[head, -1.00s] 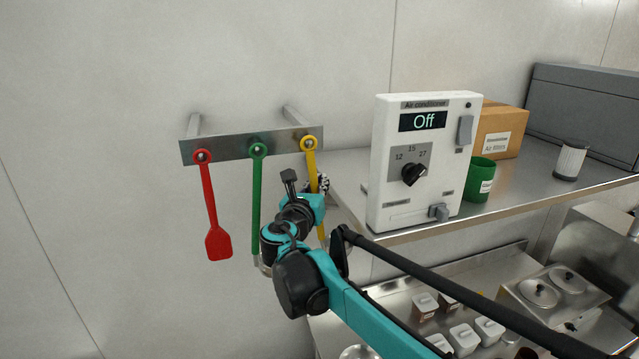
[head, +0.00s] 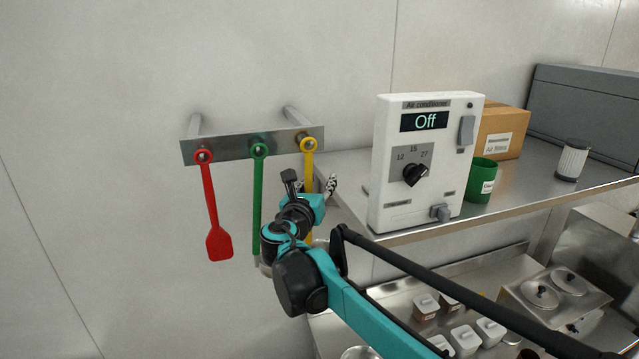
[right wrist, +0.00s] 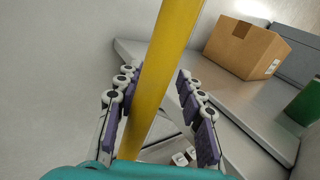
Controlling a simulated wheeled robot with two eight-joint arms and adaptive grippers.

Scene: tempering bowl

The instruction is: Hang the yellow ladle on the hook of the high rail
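The yellow ladle (head: 308,166) hangs at the right end of the high rail (head: 231,146), its ring around the hook (head: 308,145). Its handle points down, and my arm hides its lower part in the head view. My right gripper (right wrist: 157,76) is open, with its purple-padded fingers on either side of the yellow handle (right wrist: 166,62) and gaps showing on both sides in the right wrist view. My left gripper is not in view.
A red spatula (head: 212,210) and a green-handled utensil (head: 257,195) hang on the rail to the left. A steel shelf (head: 540,182) to the right bears the air conditioner panel (head: 425,160), a cardboard box (head: 500,130) and a green cup (head: 481,180). Lidded containers stand below.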

